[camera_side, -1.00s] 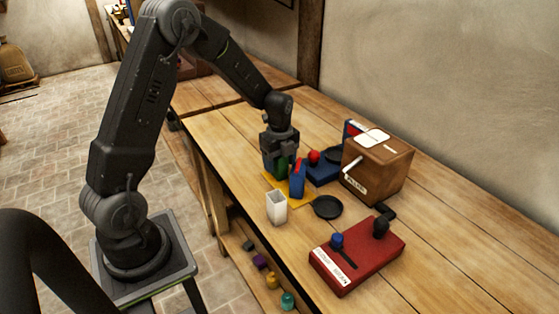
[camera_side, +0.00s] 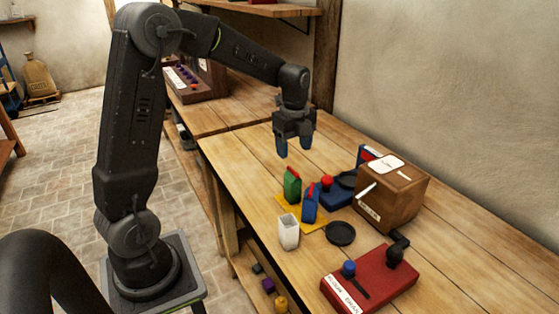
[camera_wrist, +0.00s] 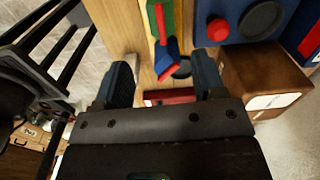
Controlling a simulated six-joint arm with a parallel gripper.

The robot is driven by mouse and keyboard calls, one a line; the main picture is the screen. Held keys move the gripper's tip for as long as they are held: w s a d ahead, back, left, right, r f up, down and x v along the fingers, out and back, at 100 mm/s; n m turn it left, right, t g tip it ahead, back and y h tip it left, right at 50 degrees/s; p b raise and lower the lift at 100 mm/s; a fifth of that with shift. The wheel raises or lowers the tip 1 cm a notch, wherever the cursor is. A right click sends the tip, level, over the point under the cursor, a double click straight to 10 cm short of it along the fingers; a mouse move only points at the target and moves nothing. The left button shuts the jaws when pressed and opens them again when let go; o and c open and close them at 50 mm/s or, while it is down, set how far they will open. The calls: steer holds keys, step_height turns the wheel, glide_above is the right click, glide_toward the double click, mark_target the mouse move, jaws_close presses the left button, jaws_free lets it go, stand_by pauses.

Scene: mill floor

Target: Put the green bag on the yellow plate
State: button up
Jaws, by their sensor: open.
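The green bag (camera_side: 291,186) with a red top edge stands upright on the yellow plate (camera_side: 287,205) in the side view. A blue bag (camera_side: 310,206) with a red top stands beside it, on or against the plate's right part. My gripper (camera_side: 295,147) is open and empty, above and behind the bags, fingers pointing down. In the wrist view its fingers (camera_wrist: 164,84) are wide apart with nothing between them. The green bag (camera_wrist: 160,20) and the blue bag (camera_wrist: 166,62) show beyond the fingers. The bags hide much of the plate.
A white cup (camera_side: 288,232) stands in front of the plate. A black dish (camera_side: 340,233) lies to its right. A blue box with a red button (camera_side: 327,184), a brown box (camera_side: 392,195) and a red lever box (camera_side: 370,281) crowd the right. The table behind the bags is clear.

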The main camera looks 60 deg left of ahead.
steer(key=s+d+r+n+t, duration=0.2)
steer(key=s+d+r+n, duration=0.2)
steer(key=s+d+n, duration=0.3)
steer(key=s+d+r+n+t, duration=0.3)
steer(key=s+d+n, duration=0.4)
steer(key=s+n, duration=0.3)
steer(key=shift+s+d+r, duration=0.35)
steer(key=shift+s+r, duration=0.2)
steer(key=shift+s, duration=0.9)
